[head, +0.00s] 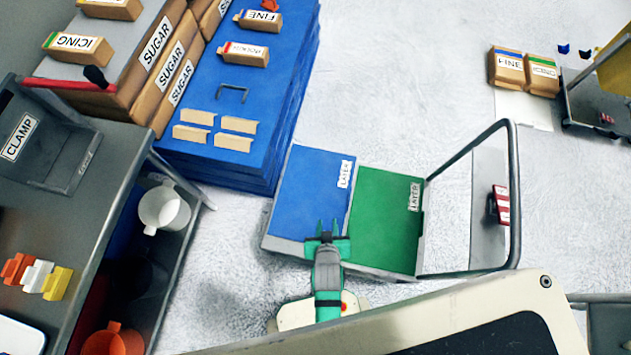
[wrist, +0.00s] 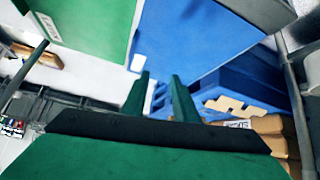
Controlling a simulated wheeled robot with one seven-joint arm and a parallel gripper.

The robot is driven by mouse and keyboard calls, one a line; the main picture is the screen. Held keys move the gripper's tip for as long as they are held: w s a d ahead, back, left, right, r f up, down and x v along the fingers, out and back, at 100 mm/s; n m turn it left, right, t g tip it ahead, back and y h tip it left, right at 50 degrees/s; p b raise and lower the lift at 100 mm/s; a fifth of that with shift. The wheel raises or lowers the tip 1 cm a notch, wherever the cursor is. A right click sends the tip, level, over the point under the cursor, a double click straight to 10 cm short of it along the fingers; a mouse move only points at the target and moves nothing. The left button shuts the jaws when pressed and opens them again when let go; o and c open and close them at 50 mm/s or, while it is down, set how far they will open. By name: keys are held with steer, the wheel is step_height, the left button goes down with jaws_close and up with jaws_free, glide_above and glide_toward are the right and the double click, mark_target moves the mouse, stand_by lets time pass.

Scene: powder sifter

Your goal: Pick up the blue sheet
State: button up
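The blue sheet (head: 308,190) lies flat on the left half of a low cart, with a white LAYER label at its right edge. It also shows in the wrist view (wrist: 195,40), past my fingertips. The green sheet (head: 382,222), also labelled LAYER, lies beside it on the right; the wrist view shows it at the upper left (wrist: 85,30). My gripper (head: 327,228) is at the near right part of the blue sheet, close to the boundary with the green one. Its two green fingers are apart with nothing between them. I cannot tell whether they touch the sheet.
The cart has a dark upright handle (head: 512,190) at right. A tall blue stack (head: 270,100) carrying boxes and pale blocks stands behind left. A grey shelf table (head: 110,185) with a clamp box (head: 40,140) and cups stands at left. Open floor (head: 410,80) lies behind the cart.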

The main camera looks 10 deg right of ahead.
steer(key=w+d+f+m+g+y, duration=0.25)
steer(key=w+d+g, duration=0.55)
steer(key=w+d, duration=0.4)
steer(key=shift+m, duration=0.35)
steer(key=f, duration=1.1)
steer(key=shift+s+d, duration=0.2)
steer(key=shift+s, duration=0.05)
jaws_close()
stand_by(0.5)
